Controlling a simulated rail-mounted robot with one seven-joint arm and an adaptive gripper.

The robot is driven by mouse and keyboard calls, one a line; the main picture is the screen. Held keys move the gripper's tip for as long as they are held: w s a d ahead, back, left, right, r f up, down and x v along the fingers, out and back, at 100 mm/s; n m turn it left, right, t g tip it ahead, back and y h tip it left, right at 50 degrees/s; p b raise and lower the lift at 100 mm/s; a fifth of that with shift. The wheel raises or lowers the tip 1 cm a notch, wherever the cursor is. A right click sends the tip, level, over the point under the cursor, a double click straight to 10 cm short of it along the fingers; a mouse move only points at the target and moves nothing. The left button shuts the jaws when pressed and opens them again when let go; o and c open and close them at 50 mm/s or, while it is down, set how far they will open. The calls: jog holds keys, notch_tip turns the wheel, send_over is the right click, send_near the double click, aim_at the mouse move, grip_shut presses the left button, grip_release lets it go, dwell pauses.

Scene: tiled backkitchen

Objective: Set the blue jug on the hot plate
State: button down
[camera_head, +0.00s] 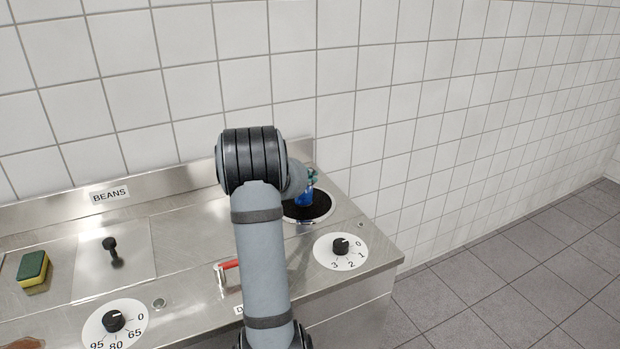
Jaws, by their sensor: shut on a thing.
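The blue jug (304,198) shows as a small blue patch just right of my arm, over the black round hot plate (318,211) at the right end of the steel counter. My gripper (312,179) is at the jug's top, shut on it. My arm hides the left part of the jug and of the plate. I cannot tell whether the jug's base touches the plate. A dial (341,246) numbered 0 to 3 sits in front of the plate.
A green and yellow sponge (33,269) lies at the left. A lid with a black knob (110,244) is under the BEANS label (109,195). A red-handled thing (229,265) is left of my arm. A tiled wall stands behind; the counter ends at the right.

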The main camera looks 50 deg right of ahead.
jog(key=shift+f, duration=0.15)
jog(key=c, duration=2)
grip_release()
jog(key=shift+o, duration=0.4)
jog(key=p+v, duration=0.1)
jog(key=v, duration=1.1)
jog(key=shift+p, duration=0.4)
